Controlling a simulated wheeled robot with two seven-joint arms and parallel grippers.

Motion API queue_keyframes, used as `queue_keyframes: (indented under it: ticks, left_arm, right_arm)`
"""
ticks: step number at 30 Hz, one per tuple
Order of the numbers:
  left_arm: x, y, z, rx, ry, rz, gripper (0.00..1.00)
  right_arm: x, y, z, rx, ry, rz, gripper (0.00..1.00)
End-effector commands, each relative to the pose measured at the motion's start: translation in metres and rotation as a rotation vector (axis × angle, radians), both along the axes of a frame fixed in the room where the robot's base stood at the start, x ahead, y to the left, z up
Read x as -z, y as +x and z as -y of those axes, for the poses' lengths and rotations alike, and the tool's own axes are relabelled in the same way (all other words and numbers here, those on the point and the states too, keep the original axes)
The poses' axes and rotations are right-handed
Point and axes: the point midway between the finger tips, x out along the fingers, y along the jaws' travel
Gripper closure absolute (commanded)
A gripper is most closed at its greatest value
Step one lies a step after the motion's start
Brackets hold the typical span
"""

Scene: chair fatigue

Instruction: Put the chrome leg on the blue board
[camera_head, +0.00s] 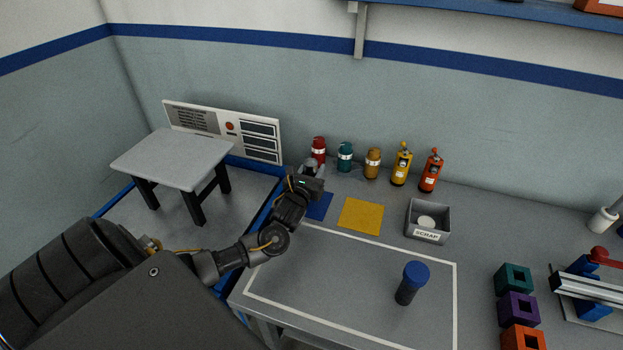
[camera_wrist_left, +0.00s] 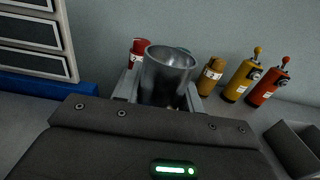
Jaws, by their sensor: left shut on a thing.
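The chrome leg (camera_wrist_left: 168,72) shows in the left wrist view as a shiny grey metal cylinder with a wide round end towards the camera. My left gripper (camera_head: 312,172) is shut on it; its fingers (camera_wrist_left: 165,98) are on either side. In the head view the gripper mostly hides the leg. The blue board (camera_head: 320,207) is a small flat square on the bench, partly hidden by my left gripper, which is over its far left side. I cannot tell whether the leg touches anything below. My right gripper is not in view.
A yellow board (camera_head: 360,216) lies right of the blue one. Several coloured canisters (camera_head: 345,157) stand behind, near the wall. A grey scrap bin (camera_head: 428,222) is further right. A dark leg with a blue top (camera_head: 412,281) stands in the white outline. A small table (camera_head: 175,158) is left.

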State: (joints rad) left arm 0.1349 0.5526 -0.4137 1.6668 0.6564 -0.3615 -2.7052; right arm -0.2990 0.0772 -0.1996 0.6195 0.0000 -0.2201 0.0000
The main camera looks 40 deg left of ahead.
Motion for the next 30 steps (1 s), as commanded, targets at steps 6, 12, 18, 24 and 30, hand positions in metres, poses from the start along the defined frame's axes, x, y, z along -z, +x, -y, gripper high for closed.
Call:
queue_keyframes:
  ticks: [6,12,18,24,30]
  left_arm:
    - [0.004,0.002,-0.004,-0.001,-0.001,0.001,0.92]
    - [0.031,0.003,-0.006,-0.001,-0.003,-0.001,0.92]
    - [0.038,0.003,-0.006,0.0,-0.001,0.001,0.92]
    - [0.039,0.003,-0.006,0.0,-0.001,0.001,0.92]
    - [0.041,0.002,-0.006,0.001,-0.001,0.0,0.46]
  right_arm:
    - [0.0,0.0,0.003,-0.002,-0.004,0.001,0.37]
    - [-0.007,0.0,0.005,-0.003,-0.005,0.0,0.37]
    - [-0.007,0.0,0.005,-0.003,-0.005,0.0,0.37]
    - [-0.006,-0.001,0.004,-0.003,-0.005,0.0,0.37]
    - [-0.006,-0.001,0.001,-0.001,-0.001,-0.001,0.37]
